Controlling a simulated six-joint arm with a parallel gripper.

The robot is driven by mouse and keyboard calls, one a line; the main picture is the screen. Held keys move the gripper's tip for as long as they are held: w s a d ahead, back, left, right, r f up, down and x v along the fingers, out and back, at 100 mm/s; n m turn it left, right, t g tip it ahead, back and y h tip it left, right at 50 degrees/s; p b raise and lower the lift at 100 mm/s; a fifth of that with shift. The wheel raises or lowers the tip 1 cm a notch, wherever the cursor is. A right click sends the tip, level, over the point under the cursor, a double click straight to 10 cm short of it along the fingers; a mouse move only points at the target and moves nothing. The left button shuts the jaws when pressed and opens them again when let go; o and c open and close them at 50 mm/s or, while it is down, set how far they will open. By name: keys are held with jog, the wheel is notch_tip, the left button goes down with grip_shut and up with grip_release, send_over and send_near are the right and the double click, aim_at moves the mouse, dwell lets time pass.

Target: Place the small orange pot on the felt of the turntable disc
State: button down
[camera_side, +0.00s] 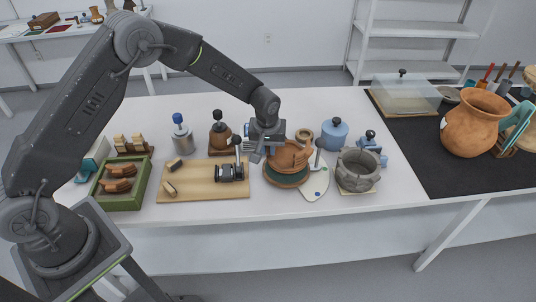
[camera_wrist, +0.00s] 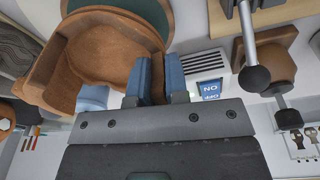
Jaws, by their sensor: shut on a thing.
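The small orange pot (camera_side: 291,153) is over the turntable disc (camera_side: 268,178) in the side view. Its rim is uneven, and one side looks broken open in the wrist view (camera_wrist: 103,55). My gripper (camera_side: 262,150) is at the pot's left side. In the wrist view, its blue fingers (camera_wrist: 158,68) stand on either side of the pot's wall and are shut on it. Green felt (camera_side: 287,181) shows on the disc below the pot, and part of it shows at the top of the wrist view (camera_wrist: 163,12). I cannot tell whether the pot touches the felt.
A wooden board (camera_side: 200,184) with a dark clamp lies left of the turntable. A grey stone-like vessel (camera_side: 357,170) stands close on the right. A blue lidded jar (camera_side: 334,134) is behind. A large orange pot (camera_side: 472,126) stands on a black mat (camera_side: 420,160). The front table edge is clear.

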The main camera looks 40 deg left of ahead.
aim_at(268, 154)
jog(key=shift+f, duration=1.45)
jog(key=shift+f, duration=0.2)
jog(key=c, duration=1.1)
grip_release()
